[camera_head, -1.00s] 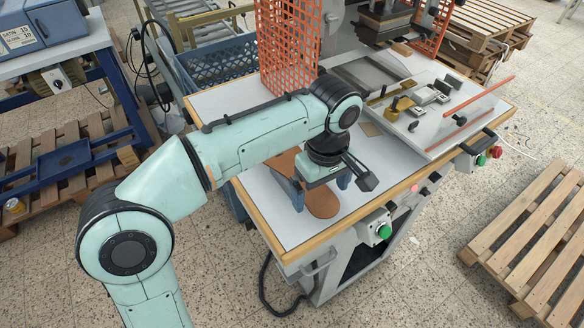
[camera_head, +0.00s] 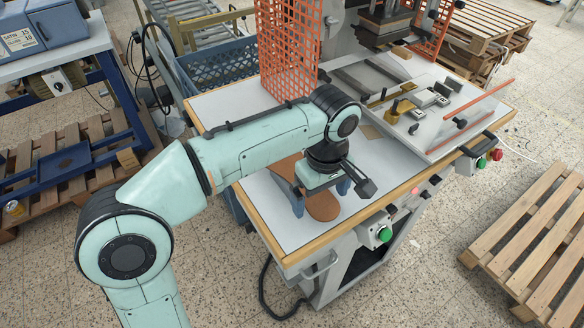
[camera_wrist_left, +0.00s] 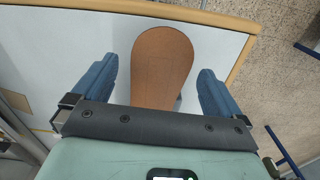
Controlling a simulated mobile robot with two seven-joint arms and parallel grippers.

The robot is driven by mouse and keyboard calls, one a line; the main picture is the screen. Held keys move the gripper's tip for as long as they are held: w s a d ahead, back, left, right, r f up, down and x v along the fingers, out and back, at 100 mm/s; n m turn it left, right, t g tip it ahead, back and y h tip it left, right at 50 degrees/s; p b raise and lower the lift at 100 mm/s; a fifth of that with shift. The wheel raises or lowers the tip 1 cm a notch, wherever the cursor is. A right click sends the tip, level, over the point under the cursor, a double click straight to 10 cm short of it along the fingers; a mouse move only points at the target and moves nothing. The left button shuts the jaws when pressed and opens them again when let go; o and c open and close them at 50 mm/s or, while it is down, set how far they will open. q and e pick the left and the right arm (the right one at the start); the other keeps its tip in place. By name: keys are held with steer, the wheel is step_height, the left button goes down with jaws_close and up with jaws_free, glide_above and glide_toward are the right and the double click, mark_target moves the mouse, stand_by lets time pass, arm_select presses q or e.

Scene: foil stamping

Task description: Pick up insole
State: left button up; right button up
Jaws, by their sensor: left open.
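The insole (camera_head: 323,207) is flat and brown and lies on the white worktop of the press. In the head view my left gripper (camera_head: 321,203) is over it, and the wrist hides its middle. In the left wrist view the rounded end of the insole (camera_wrist_left: 160,62) shows between the two blue fingers of my left gripper (camera_wrist_left: 158,92). The fingers are apart, one on each side, with a gap to both edges. Whether the fingertips touch the worktop cannot be told. My right gripper is not in view.
An orange mesh guard (camera_head: 288,50) stands behind the arm. The press bed (camera_head: 425,115) with brass fittings and an orange rod is to the right. A green button (camera_head: 385,235) sits on the front edge. The white worktop (camera_head: 270,215) is clear left of the insole.

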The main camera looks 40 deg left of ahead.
arm_select(q)
steer(key=c, duration=1.1)
steer(key=shift+r, duration=0.1)
steer(key=shift+c, duration=0.2)
step_height(320, 180, up, 20)
steer(key=p, duration=0.7)
steer(key=shift+r, duration=0.2)
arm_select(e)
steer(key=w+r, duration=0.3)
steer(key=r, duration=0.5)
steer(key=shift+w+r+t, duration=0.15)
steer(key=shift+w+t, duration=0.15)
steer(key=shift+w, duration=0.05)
